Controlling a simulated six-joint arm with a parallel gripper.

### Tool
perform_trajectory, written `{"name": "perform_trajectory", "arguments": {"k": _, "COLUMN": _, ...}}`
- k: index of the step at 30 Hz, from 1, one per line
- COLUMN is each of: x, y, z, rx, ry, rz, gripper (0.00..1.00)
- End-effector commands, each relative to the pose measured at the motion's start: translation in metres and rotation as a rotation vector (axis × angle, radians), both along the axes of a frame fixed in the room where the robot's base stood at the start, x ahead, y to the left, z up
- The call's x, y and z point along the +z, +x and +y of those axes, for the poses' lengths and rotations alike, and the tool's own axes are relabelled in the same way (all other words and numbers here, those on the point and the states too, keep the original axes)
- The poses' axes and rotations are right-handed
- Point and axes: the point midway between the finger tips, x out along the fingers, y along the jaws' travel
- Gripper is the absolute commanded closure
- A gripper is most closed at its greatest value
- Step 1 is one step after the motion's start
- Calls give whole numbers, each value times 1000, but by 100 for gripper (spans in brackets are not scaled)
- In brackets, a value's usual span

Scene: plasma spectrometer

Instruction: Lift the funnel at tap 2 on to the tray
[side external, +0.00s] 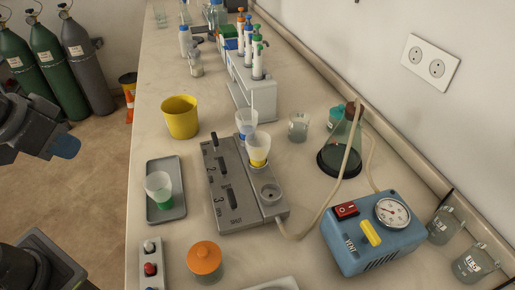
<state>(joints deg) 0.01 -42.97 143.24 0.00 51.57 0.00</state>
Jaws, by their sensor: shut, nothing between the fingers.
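A grey manifold (222,207) with a row of black levers stands mid-bench. A white funnel with a yellow band (257,148) stands upright at its middle port, which appears to be tap 2. A white funnel with a blue band (246,122) stands just behind it at the far port. The near port (270,193) is empty. The grey tray (179,212) lies left of the manifold and holds a white funnel with a green band (159,187). Dark links of my arm show at the left edge, away from the funnels. My gripper's fingers are not in view.
A yellow beaker (180,117) stands behind the tray. An orange-lidded jar (205,261) and a button box (151,266) are in front. A blue pump (374,236), hose and dark flask (340,150) stand right. A pipette rack (262,95) stands behind.

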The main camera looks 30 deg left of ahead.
Motion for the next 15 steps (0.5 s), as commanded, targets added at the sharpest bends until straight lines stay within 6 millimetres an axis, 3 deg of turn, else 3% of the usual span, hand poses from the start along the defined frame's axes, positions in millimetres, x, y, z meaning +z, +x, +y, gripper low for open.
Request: {"name": "perform_trajectory", "arguments": {"k": 15, "x": 0, "y": 0, "z": 0, "rx": 0, "ry": 0, "rz": 0, "gripper": 98}}
